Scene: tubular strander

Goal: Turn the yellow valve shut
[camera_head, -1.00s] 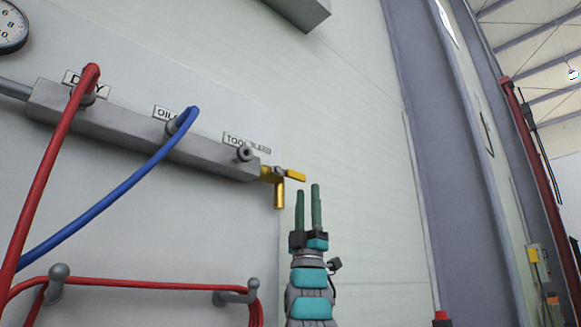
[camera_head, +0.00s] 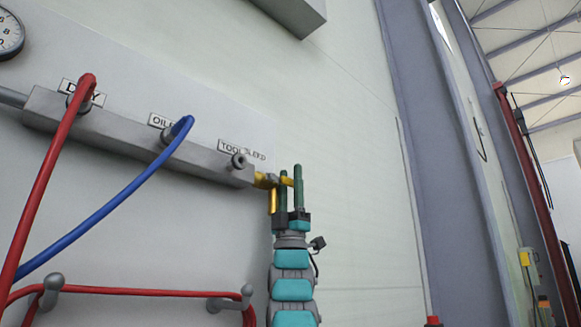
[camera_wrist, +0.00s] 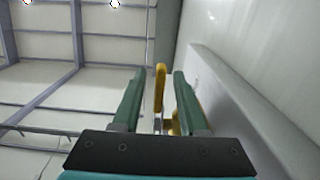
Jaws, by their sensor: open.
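The yellow valve (camera_head: 272,199) is at the right end of the grey manifold bar, with its spout hanging down. Its yellow handle (camera_head: 287,181) points right, along the line of the bar. My gripper (camera_head: 290,172) is upright at the handle, its two green fingers apart. In the wrist view the handle (camera_wrist: 160,88) stands between the open fingers of my gripper (camera_wrist: 158,78), with a gap on each side. The valve body (camera_wrist: 173,126) shows lower down, partly hidden behind the right finger.
The grey manifold (camera_head: 135,135) carries a red hose (camera_head: 50,170), a blue hose (camera_head: 105,208) and a bare port (camera_head: 239,160) labelled tool bleed. A red hose hangs on wall hooks (camera_head: 228,302) below. The wall right of my gripper is clear.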

